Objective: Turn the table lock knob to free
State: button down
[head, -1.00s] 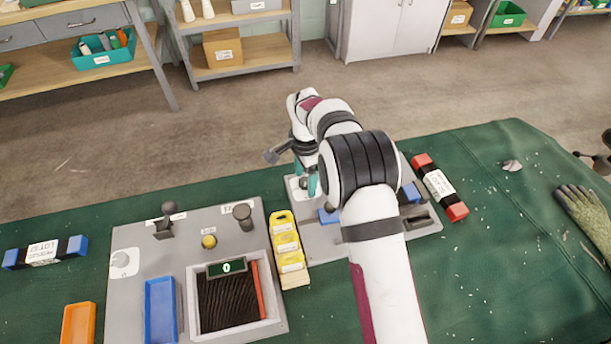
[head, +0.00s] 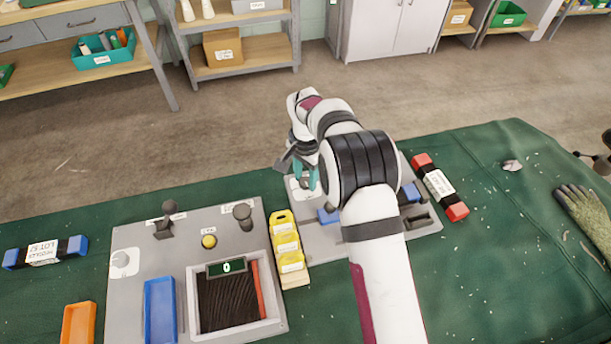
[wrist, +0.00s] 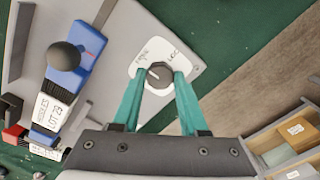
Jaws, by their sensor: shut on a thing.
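The lock knob (wrist: 159,75) is a dark round knob with a pale pointer line, on a white label plate (wrist: 150,46) at a corner of the grey panel. The plate carries two printed words; one looks like "LOCK", the other is too small to read surely. My gripper (wrist: 160,76) has teal fingers, one on each side of the knob, shut on it. In the head view my gripper (head: 305,182) reaches down to the same plate, at the far left corner of the right-hand panel, and my arm hides part of that panel.
In the wrist view, a blue block with a black ball handle (wrist: 64,56) stands left of the knob. Yellow holders (head: 285,243) stand left of the panel. A red-ended bar (head: 439,187) and a glove (head: 585,215) lie to the right on green cloth.

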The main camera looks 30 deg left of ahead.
aim_at(306, 181)
jog(key=shift+c, duration=2.2)
grip_release()
notch_tip(306, 181, up, 16)
jog(key=shift+f, duration=0.1)
jog(key=s+d+r+m, duration=0.1)
jog(key=s+d+r, duration=0.25)
jog(key=d, duration=0.65)
jog(key=s+d+r, duration=0.2)
jog(key=d+r, duration=0.2)
jog(key=d, duration=0.6)
jog(key=s+d+f+m+y, duration=0.1)
jog(key=s+d, duration=0.4)
jog(key=s, duration=0.5)
jog(key=s+d+f+m, duration=0.1)
jog(key=s+d+f, duration=0.2)
jog(key=s+d, duration=0.3)
jog(key=s, duration=0.3)
jog(key=shift+s+d+f+y, duration=0.15)
jog(key=shift+s+f+y, duration=0.25)
